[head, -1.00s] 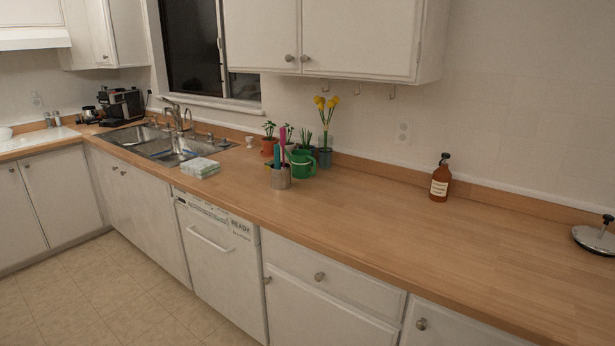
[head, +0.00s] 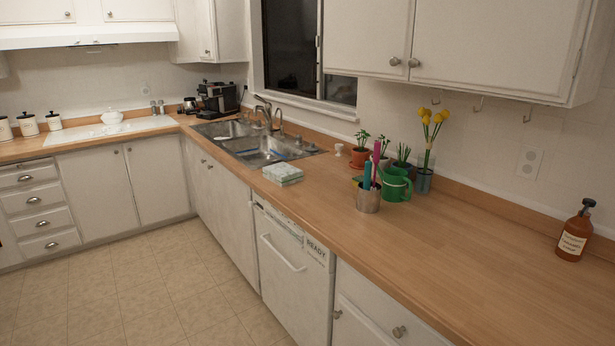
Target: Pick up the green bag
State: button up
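I cannot make out anything that is clearly a green bag. A pale green and white package (head: 283,174) lies on the wooden counter (head: 470,240) just in front of the sink; it is too small to tell whether it is a bag. A green watering can or pitcher (head: 396,185) stands farther right, behind a metal cup with colourful utensils (head: 368,199). My gripper is not in view.
The sink (head: 262,148) is set in the counter behind the package. Potted plants (head: 361,152) and yellow flowers (head: 433,123) stand by the wall. A brown bottle (head: 573,235) is at right. The tiled floor (head: 140,290) is clear; a dishwasher (head: 290,262) lines the counter front.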

aim_at(283, 174)
jog(key=u, duration=0.5)
jog(key=i, duration=0.65)
jog(key=u, duration=0.65)
jog(key=i, duration=0.75)
jog(key=u, duration=0.35)
